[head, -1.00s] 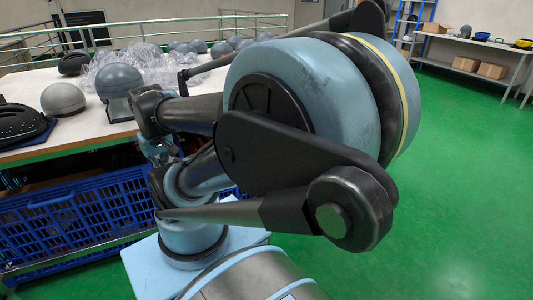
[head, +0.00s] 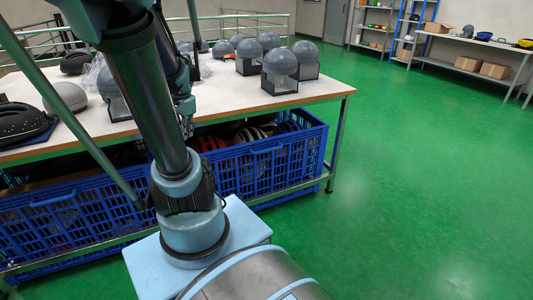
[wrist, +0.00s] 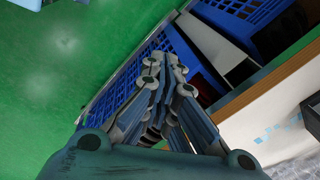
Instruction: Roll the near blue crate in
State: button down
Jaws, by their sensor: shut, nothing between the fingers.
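Two blue lattice crates stand under the table: a left one (head: 70,222) and a right one (head: 268,165), both holding things. I cannot tell which of them is the near one. In the wrist view my gripper (wrist: 168,62) is shut and empty. Its fingertips lie in front of a blue crate wall (wrist: 187,48); whether they touch it I cannot tell. In the head view my arm crosses the left-centre and hides part of the crates; I cannot make out the fingertips there.
The table (head: 222,105) holds several grey domes (head: 280,62), a black helmet shell (head: 22,122) and clear wrap. Its metal rail and leg (head: 335,150) border the crates. Green floor (head: 430,190) is open on the right. Shelves and a bench stand at the back.

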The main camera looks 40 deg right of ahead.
aim_at(268, 151)
jog(key=w+d+f+m, duration=0.25)
jog(key=d+m, duration=0.45)
jog(key=d, duration=0.4)
jog(key=w+d+f+m, duration=0.1)
jog(key=d+f+m, duration=0.2)
jog(key=d+m, duration=0.6)
jog(key=s+d+f+m, duration=0.4)
jog(key=d+f, duration=0.1)
jog(key=d, duration=0.5)
jog(key=s+d+f+m, duration=0.3)
jog(key=d+f+m, duration=0.15)
jog(key=d, duration=0.45)
jog(key=shift+w+d+f, duration=0.3)
jog(key=shift+w+f, duration=0.65)
jog(key=shift+f, duration=0.85)
jog(key=shift+w+d+f, duration=0.3)
jog(key=shift+w+f, duration=0.7)
jog(key=shift+f, duration=0.8)
jog(key=shift+w+d+f, duration=0.3)
jog(key=shift+w+f, duration=0.65)
jog(key=shift+f, duration=0.85)
